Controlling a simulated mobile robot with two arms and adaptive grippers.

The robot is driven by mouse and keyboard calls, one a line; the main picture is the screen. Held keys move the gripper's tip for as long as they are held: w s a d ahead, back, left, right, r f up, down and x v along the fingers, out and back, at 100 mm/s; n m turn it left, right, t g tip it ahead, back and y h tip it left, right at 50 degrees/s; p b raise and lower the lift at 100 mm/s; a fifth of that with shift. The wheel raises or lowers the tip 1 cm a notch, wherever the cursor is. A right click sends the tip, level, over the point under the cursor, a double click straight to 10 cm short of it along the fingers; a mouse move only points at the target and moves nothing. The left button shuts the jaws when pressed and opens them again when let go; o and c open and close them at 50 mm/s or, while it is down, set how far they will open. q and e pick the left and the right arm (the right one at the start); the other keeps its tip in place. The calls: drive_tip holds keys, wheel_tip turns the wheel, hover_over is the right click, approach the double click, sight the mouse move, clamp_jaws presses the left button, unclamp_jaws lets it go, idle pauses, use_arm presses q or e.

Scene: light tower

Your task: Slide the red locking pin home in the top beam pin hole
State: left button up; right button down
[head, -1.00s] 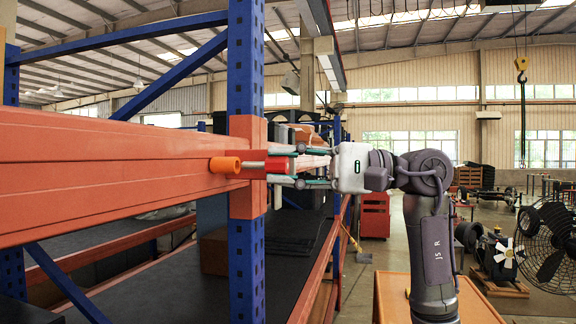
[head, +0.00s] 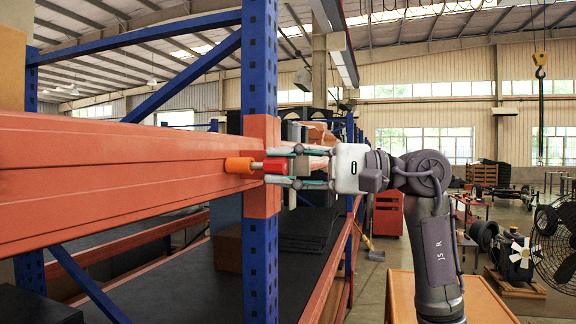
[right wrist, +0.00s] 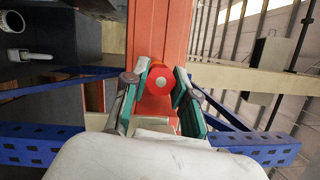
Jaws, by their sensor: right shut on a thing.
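The red locking pin (head: 277,166) lies level along the face of the top orange beam (head: 120,180), in front of the blue upright. Its left end meets an orange collar (head: 239,165) at the pin hole, and a short thinner stretch shows between collar and thick red part. How deep the pin sits inside is hidden. My right gripper (head: 280,167) comes from the right and is shut on the pin's thick end. In the right wrist view the pin's round end (right wrist: 160,81) with a pale centre shows between the two fingers. My left gripper is out of view.
A blue upright (head: 260,80) with an orange end plate (head: 262,205) stands directly behind the pin. Dark lower shelving (head: 290,255) runs below. A black fan (head: 553,240) and floor machinery stand far right. Open floor lies between.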

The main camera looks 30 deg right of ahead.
drive_tip(key=shift+w+a, duration=0.5)
drive_tip(key=shift+w, duration=0.05)
drive_tip(key=c, duration=0.8)
unclamp_jaws()
drive_tip(key=shift+c, duration=0.2)
drive_tip(key=shift+d, duration=0.15)
drive_tip(key=b+v, duration=0.1)
drive_tip(key=v, duration=0.7)
idle(0.3)
idle(0.6)
